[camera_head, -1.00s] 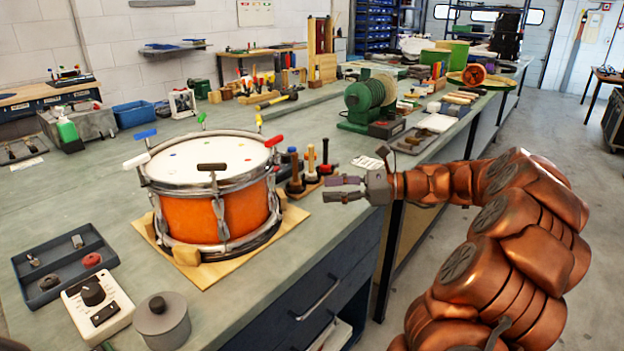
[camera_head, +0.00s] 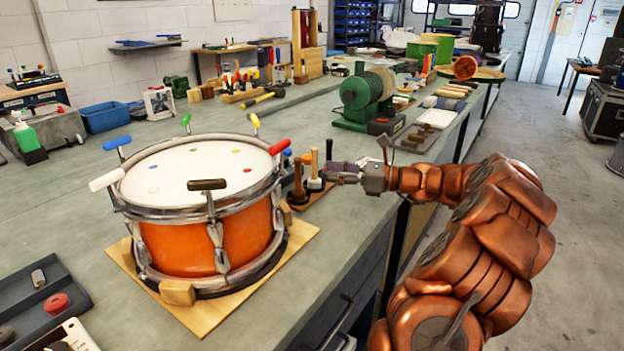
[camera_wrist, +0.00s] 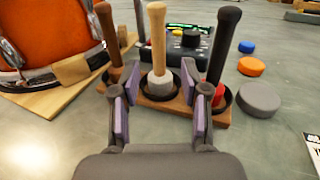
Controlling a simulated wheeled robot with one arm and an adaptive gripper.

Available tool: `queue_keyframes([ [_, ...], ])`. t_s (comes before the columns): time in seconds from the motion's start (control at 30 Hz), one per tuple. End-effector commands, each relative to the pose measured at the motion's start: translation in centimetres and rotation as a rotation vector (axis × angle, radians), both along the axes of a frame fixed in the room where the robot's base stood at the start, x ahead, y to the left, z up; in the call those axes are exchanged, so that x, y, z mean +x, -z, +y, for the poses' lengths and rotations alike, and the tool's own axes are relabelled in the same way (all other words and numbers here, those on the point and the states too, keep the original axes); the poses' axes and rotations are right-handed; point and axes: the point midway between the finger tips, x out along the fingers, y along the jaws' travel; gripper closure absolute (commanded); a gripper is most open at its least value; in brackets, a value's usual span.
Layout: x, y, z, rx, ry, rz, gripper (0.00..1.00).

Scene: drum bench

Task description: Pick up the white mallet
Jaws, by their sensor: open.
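The white mallet (camera_wrist: 160,82) stands head down in the middle place of a wooden rack (camera_wrist: 156,104), its pale wooden handle up. In the head view its pale handle (camera_head: 315,163) shows just left of my gripper (camera_head: 340,173). In the wrist view my gripper (camera_wrist: 159,112) is open, with purple-padded fingers either side of the white mallet's line. The mallet is ahead of the fingertips, and I see no contact. A brown-handled mallet (camera_wrist: 108,32) stands to its left and a dark-handled mallet with a red head (camera_wrist: 222,45) to its right.
An orange drum (camera_head: 203,242) on a wooden board (camera_head: 285,248) stands left of the rack. Colored pucks, including an orange one (camera_wrist: 251,66) and a grey one (camera_wrist: 259,99), lie right of the rack. Bare bench lies before the rack.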

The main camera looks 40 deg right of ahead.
Motion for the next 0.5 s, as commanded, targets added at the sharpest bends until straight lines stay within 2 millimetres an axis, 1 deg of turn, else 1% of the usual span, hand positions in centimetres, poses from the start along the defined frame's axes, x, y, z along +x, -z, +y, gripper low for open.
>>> queue_keyframes([
  [0.13,1.2,0.3,1.2,-0.001,-0.001,0.003,0.55],
  [0.3,2.9,0.3,2.7,-0.002,-0.003,0.001,0.55],
  [0.4,3.6,0.2,3.2,-0.001,-0.003,0.0,0.55],
  [0.5,3.8,0.2,3.4,-0.001,-0.002,0.0,0.55],
])
